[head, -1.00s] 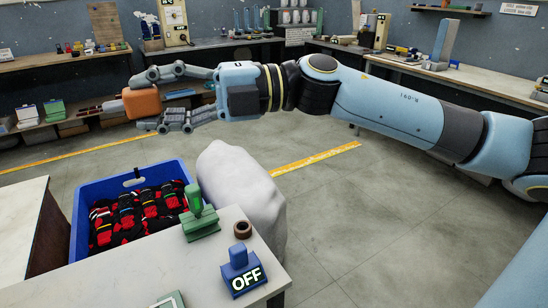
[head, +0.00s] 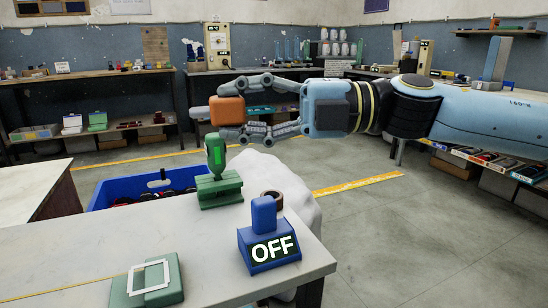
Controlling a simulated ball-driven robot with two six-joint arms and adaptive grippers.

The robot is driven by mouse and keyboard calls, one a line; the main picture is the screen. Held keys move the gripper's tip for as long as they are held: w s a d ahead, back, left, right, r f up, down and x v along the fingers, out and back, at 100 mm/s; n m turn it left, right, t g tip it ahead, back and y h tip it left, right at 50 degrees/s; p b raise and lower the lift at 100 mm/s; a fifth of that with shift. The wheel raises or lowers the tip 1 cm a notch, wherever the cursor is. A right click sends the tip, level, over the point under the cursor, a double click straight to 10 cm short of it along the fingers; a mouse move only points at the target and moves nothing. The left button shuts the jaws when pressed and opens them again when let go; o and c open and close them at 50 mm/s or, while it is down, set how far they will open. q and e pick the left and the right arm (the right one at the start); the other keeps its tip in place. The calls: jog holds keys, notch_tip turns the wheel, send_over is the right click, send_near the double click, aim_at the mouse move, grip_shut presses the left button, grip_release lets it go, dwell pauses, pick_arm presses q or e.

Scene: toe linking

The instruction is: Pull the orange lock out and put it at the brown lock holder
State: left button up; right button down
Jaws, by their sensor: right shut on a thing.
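The orange lock (head: 226,110) is a small orange block in the head view, held in the air above and behind the green lever device. My right gripper (head: 238,112) reaches in from the right and is shut on it, one finger above and one below. A short grey piece shows at the lock's left side. A small brown ring (head: 272,196), which looks like the brown lock holder, sits on the near table, partly hidden behind the blue OFF switch. The lock is apart from it, higher and to the left. My left gripper is not in view.
The near table (head: 70,262) carries the green lever device (head: 217,178), the blue OFF switch (head: 268,240) and a green box (head: 148,285) with a white frame. Behind it are a blue crate (head: 105,192) and a white lumpy sack (head: 300,195). Open floor lies right.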

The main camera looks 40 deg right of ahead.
pick_arm(q)
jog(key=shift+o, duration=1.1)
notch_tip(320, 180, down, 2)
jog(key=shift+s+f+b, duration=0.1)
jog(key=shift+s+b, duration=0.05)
jog(key=shift+b, duration=0.35)
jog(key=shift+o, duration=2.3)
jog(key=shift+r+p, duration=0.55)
jog(key=shift+p, duration=0.2)
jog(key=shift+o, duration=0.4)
jog(key=p, duration=0.1)
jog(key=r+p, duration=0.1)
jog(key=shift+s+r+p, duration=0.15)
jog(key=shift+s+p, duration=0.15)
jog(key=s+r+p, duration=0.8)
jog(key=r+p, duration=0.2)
jog(key=p, duration=0.7)
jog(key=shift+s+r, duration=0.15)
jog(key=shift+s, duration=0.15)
pick_arm(e)
jog(key=w+d+f+n+g+h, duration=0.5)
jog(key=d+n+g+h, duration=0.3)
jog(key=n+h, duration=0.4)
jog(key=w+d+n, duration=0.1)
jog(key=n, duration=0.3)
jog(key=shift+w+f+h, duration=0.2)
jog(key=shift+f+h, duration=0.1)
jog(key=shift+f, duration=0.05)
